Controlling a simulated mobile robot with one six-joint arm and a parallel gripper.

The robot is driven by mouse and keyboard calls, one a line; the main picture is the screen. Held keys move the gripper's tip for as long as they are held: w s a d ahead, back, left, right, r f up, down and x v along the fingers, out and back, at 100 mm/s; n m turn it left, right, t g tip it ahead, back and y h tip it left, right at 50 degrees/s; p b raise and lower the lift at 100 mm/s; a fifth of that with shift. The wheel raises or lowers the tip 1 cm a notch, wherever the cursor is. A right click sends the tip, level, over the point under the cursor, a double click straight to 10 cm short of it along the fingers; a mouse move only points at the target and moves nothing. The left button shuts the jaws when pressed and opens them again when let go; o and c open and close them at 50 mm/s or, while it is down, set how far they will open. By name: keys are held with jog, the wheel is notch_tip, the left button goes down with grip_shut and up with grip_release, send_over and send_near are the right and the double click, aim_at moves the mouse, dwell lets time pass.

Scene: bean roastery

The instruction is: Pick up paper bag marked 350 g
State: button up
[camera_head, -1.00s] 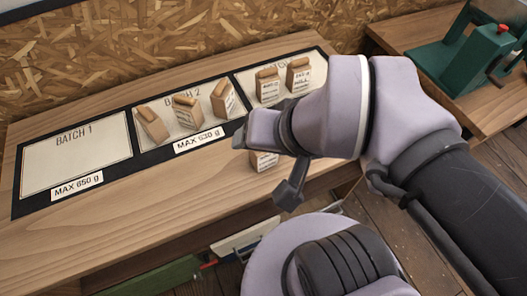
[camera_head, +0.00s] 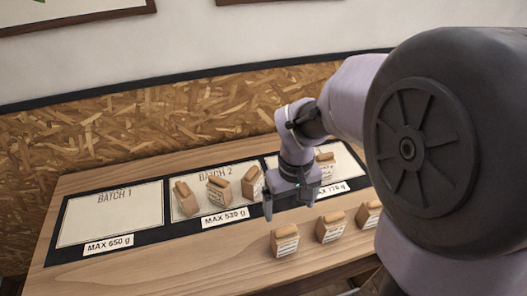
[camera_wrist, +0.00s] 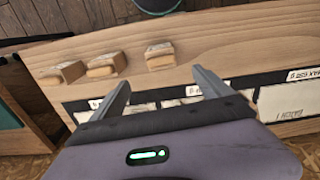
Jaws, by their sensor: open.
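Several small brown paper bags with white labels stand on the wooden table; the label weights are too small to read, so I cannot tell which is marked 350 g. Three stand in a front row: left (camera_head: 285,241), middle (camera_head: 331,227) and right (camera_head: 368,214), the last partly hidden by my arm. My gripper (camera_head: 290,206) is open and empty, above the table behind the left front bag. In the wrist view my gripper (camera_wrist: 160,77) has its fingers apart, with one bag (camera_wrist: 160,57) beyond the gap and two others (camera_wrist: 105,64) (camera_wrist: 62,73) to the left.
The black-bordered board (camera_head: 150,240) has an empty BATCH 1 panel (camera_head: 110,217), marked MAX 650 g. Three bags stand on BATCH 2 (camera_head: 205,211), marked MAX 530 g. At least one bag (camera_head: 325,168) stands on the right panel, partly hidden by my arm. An OSB wall (camera_head: 150,120) rises behind.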

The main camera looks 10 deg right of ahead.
aim_at(285, 236)
notch_tip(285, 236, down, 16)
jog(key=b, duration=0.6)
jog(key=shift+w+a+r, duration=0.1)
jog(key=shift+r, duration=0.1)
jog(key=shift+c, duration=1.1)
jog(key=c, duration=1.7)
